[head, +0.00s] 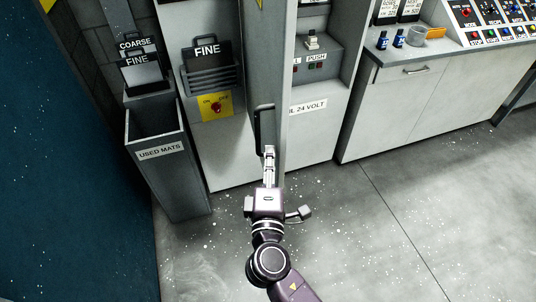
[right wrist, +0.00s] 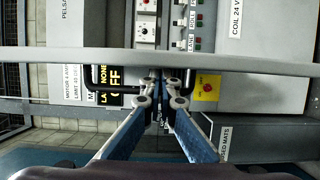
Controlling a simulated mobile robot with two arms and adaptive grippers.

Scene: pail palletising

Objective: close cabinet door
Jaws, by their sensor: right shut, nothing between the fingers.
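The grey cabinet door (head: 284,70) stands open, seen nearly edge-on in the head view, in front of a cabinet (head: 325,85) with buttons and a "24 VOLT" label. A dark handle (head: 259,128) is on the door's left side. My right gripper (head: 269,152) is shut and empty, its fingertips close to the door's edge beside the handle. In the right wrist view the door (right wrist: 60,57) crosses as a long pale bar just beyond the fingertips (right wrist: 163,84). Whether they touch it, I cannot tell. My left gripper is out of view.
A grey "USED MATS" bin (head: 158,153) stands at the left, with a "FINE" holder (head: 210,82) beside it. At the right is a counter (head: 400,105) with blue bottles and a control panel (head: 490,22). The floor (head: 370,240) in front is clear.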

